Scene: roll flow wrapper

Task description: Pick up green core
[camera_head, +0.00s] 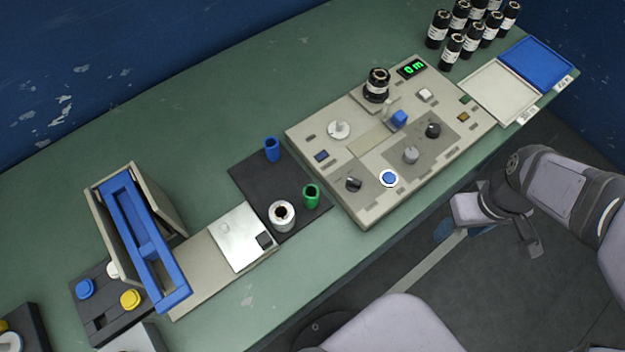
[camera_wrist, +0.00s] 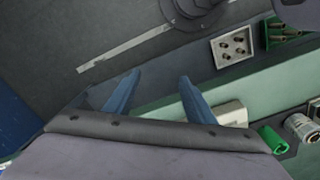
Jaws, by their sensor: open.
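The green core (camera_head: 311,196), a small hollow tube, stands upright on the black mat (camera_head: 248,178) near the bench's front edge. It also shows at the lower right of the wrist view (camera_wrist: 273,140), partly cut off by my gripper body. A white roll (camera_head: 282,216) with a dark centre stands to its left, and a blue core (camera_head: 272,149) stands behind it on the same mat. My gripper (camera_wrist: 158,90) is open and empty, its two blue fingers apart. In the head view it hangs off the bench's front edge, right of the green core and well apart from it.
The beige control panel (camera_head: 350,205) with knobs, buttons and a dark roll (camera_head: 377,86) lies right of the mat. A metal plate (camera_head: 232,232) and a blue-framed stand (camera_head: 135,225) are to the left. Black bottles (camera_head: 472,40) and trays (camera_head: 540,62) stand at the far right.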

